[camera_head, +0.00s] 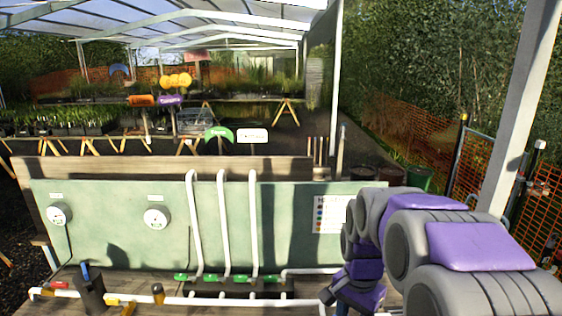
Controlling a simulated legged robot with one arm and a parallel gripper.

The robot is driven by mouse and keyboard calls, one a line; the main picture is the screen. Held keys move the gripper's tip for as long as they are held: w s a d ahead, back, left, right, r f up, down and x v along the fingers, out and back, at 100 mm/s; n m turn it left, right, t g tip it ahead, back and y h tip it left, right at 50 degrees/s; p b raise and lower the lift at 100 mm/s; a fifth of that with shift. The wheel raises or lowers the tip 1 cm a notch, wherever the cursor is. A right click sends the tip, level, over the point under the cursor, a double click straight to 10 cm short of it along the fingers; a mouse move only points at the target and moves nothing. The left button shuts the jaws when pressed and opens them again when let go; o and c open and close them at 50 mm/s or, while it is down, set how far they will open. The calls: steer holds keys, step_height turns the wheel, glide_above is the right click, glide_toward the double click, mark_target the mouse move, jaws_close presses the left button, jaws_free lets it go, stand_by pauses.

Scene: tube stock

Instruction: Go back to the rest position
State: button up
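My grey and purple arm enters from the right and bends down in front of the bench. Its lower end, with my gripper (335,298), is near the bottom edge, just right of the white pipes. The fingertips are small and partly cut off, so I cannot tell whether they are open or hold anything.
A green panel (110,245) stands behind the bench, with two round white gauges and a chart (328,214). White upright pipes (224,220) meet green fittings (225,279). A dark cup (90,293) stands at left. A white post (525,105) rises at right.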

steer(key=s+f+n+b, duration=0.1)
steer(key=s+n, duration=0.3)
steer(key=s, duration=0.9)
steer(key=s+a+f+n+g+b, duration=0.1)
steer(key=s+f+n, duration=0.2)
steer(key=s, duration=1.1)
steer(key=shift+s+f+n+b, duration=0.2)
steer(key=shift+n+b, duration=0.1)
steer(key=shift+n, duration=0.8)
steer(key=shift+a, duration=0.1)
